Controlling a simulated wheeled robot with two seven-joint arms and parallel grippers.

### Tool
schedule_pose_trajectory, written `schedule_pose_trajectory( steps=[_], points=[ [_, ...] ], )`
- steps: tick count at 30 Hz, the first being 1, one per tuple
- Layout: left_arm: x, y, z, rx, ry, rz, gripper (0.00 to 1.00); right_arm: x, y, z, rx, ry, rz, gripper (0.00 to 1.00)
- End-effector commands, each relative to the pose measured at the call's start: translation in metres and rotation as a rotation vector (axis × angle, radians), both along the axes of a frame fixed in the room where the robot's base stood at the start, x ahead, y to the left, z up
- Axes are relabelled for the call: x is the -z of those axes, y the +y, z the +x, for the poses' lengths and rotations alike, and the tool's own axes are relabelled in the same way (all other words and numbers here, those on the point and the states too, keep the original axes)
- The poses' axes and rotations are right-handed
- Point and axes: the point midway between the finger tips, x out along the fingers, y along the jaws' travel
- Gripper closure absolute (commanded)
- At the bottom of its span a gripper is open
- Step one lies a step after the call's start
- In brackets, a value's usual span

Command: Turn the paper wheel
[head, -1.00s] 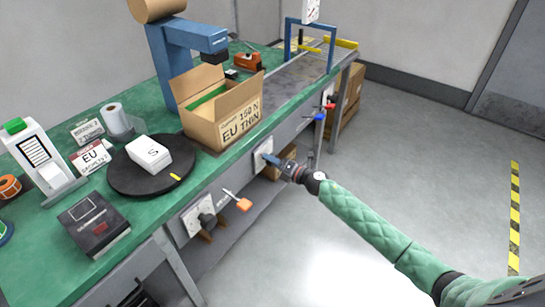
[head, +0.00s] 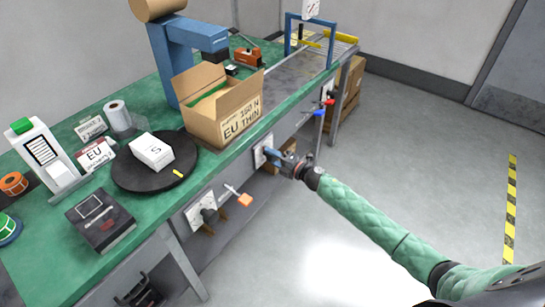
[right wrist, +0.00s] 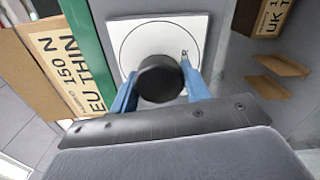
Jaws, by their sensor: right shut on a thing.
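A round black knob (right wrist: 160,78) sticks out of a white square plate (right wrist: 124,33) with a circle marked on it, on the bench's front face. I take this knob for the paper wheel. The plate (head: 260,155) also shows in the head view, below the open carton. My right gripper (head: 277,157) is at this plate. In the right wrist view, its blue fingers (right wrist: 160,86) stand on both sides of the knob and are shut on it. A small pointer mark shows right of the knob. My left gripper is not in view.
A second dial (head: 209,214) and an orange-tipped lever (head: 244,199) stick out of the bench front to the left. Red and blue handles (head: 319,113) are to the right. The carton (head: 234,110) stands above. The floor (head: 420,150) at right is clear.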

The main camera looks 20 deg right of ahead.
Motion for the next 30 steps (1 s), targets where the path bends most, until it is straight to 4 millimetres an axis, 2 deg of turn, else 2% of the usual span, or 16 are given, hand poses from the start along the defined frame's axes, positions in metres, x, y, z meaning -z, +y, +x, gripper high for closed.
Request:
schedule_pose_trajectory(
  steps=[4,5,8,20,30],
  points=[
    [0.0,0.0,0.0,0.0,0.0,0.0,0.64,0.0,-0.002,0.001,0.002,-0.001,-0.002,0.76],
    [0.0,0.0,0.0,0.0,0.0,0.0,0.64,0.0,-0.002,0.001,0.002,-0.001,-0.002,0.52],
    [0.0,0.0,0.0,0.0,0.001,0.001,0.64,0.0,-0.001,0.001,0.002,-0.001,-0.002,0.32],
    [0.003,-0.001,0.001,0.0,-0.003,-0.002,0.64,0.001,-0.006,-0.006,0.001,-0.001,-0.002,0.32],
    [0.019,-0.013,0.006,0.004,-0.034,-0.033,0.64,0.002,-0.036,-0.045,0.001,0.0,-0.003,0.32]
  ],
)
